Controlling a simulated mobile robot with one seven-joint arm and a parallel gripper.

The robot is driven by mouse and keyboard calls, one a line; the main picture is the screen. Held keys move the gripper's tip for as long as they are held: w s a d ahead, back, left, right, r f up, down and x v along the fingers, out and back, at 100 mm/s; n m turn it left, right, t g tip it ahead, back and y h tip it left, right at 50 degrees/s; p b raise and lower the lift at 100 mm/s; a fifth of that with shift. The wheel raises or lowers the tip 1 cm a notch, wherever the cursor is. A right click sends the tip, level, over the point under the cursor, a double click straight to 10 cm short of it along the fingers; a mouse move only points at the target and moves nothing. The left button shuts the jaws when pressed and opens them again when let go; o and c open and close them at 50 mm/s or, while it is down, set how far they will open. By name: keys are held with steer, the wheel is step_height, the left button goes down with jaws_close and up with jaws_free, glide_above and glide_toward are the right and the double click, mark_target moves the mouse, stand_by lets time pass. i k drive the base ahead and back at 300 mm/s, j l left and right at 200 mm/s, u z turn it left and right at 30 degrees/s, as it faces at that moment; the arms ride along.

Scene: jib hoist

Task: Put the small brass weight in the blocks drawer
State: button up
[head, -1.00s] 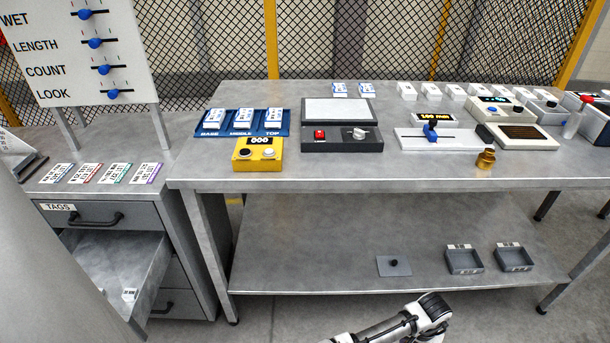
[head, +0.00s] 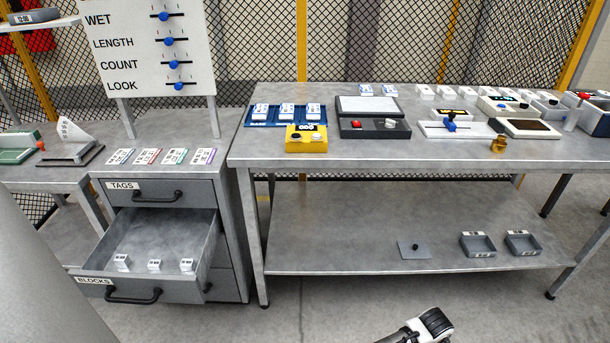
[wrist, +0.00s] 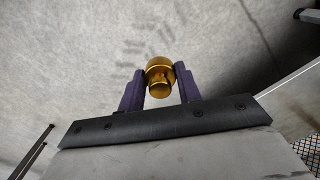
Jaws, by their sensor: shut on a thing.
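In the wrist view, my gripper (wrist: 160,80) is shut on a brass weight (wrist: 159,88), with its two dark fingers on either side. The weight is round-headed with a narrower knob facing the camera. The floor shows behind it. My gripper is outside the head view; only part of my arm shows at its bottom edge. The blocks drawer (head: 150,235), labelled BLOCKS on its front, is pulled open under the tags drawer (head: 160,190). Three small white blocks lie along its front, and the space behind them is bare. Another brass weight (head: 498,144) stands on the workbench.
The workbench (head: 345,163) stands to the right of the drawer cabinet, with a yellow box (head: 306,140), a dark panel device and other devices on top. Its lower shelf (head: 340,240) holds a grey plate and two small trays. Floor is clear in front of the bench.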

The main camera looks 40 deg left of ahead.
mark_target(192, 247)
steer(key=k+u, duration=0.2)
steer(key=u, duration=1.85)
steer(key=l+u, duration=0.15)
steer(key=l, duration=0.2)
steer(key=k+l+u, duration=0.2)
steer(key=l, duration=1)
steer(key=k, duration=0.1)
